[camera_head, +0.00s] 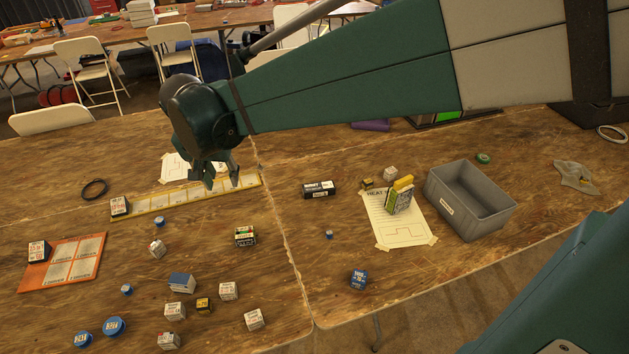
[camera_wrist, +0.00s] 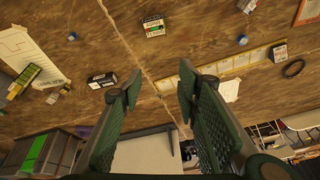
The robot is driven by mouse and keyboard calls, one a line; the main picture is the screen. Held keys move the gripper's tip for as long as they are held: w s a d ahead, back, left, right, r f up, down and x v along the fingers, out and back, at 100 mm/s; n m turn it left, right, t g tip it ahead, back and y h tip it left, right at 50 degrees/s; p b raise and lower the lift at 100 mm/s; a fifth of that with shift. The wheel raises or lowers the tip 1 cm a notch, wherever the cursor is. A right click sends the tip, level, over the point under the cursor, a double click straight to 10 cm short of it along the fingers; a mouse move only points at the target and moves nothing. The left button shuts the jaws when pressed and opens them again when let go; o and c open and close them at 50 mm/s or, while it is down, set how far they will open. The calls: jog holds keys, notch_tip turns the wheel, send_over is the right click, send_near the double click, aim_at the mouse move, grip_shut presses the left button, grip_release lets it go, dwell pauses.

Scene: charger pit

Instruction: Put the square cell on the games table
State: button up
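Several box-shaped cells lie on two joined wooden tables; I cannot tell which one is the square cell or which table is the games table. In the head view there is a green, white and black cell (camera_head: 245,236), a blue-topped cell (camera_head: 182,282), a blue cell (camera_head: 358,279), a yellow-black cell (camera_head: 203,305) and a white cell (camera_head: 228,291). My gripper (camera_head: 222,181) hangs above the yellow-edged strip (camera_head: 160,204) near the table seam. The wrist view shows my gripper (camera_wrist: 159,88) open, with nothing between its fingers, and the green-white cell (camera_wrist: 154,26) beyond.
A grey bin (camera_head: 448,203) stands on the right table beside a taped paper (camera_head: 400,226) with a yellow-green block (camera_head: 399,197) on it. Folding chairs and another table (camera_head: 130,35) are behind.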

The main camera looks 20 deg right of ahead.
jog(key=s+d+n+t, duration=0.3)
jog(key=s+d+n, duration=0.1)
jog(key=s+d, duration=1.9)
jog(key=shift+s+r+n+y, duration=0.15)
jog(key=shift+r+n+y, duration=0.15)
jog(key=shift+y, duration=0.1)
